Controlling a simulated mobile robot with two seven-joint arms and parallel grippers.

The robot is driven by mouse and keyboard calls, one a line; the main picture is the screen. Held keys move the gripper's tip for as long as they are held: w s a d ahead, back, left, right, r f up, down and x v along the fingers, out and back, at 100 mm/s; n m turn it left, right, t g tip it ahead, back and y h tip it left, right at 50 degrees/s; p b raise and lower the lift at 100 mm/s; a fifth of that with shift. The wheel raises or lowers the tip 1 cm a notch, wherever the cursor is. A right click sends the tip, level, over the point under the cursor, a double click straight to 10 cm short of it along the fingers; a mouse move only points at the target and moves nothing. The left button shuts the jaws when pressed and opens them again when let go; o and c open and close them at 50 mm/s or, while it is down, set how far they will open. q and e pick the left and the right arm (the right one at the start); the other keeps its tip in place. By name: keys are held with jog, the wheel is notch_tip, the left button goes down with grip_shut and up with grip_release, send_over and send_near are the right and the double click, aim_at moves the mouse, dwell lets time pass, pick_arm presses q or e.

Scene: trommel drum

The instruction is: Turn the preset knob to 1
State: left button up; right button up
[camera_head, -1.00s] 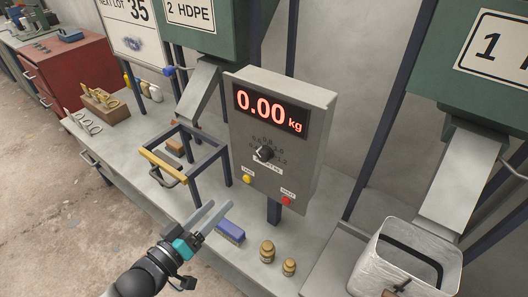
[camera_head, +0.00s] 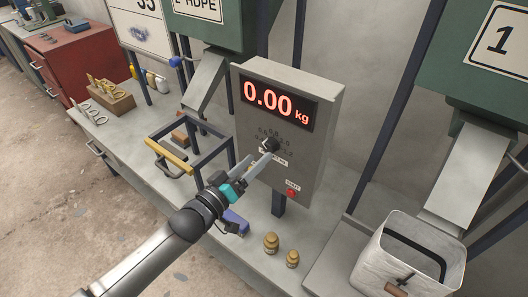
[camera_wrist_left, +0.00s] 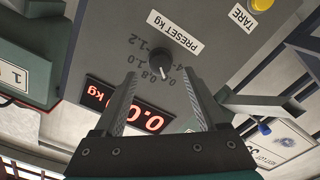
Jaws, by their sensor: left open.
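The black preset knob (camera_head: 270,146) is on the front of the grey scale box (camera_head: 318,140), below a red display reading 0.00 kg. My left gripper (camera_head: 260,158) is open, its fingertips just in front of and below the knob. In the left wrist view the knob (camera_wrist_left: 157,54) shows upside down beyond the gap between the fingers (camera_wrist_left: 160,82), with no visible grip on it. My right gripper is not in view.
A red button (camera_head: 291,192) is low on the box; the yellow TARE button (camera_wrist_left: 262,4) shows in the wrist view. A yellow-barred frame (camera_head: 168,156) stands left. Brass weights (camera_head: 271,243) and a blue block (camera_head: 236,222) are below. A bin (camera_head: 405,262) stands right.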

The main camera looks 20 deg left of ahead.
aim_at(267, 150)
pick_arm(q)
jog(key=shift+x, duration=2.05)
jog(key=shift+c, duration=0.2)
grip_shut()
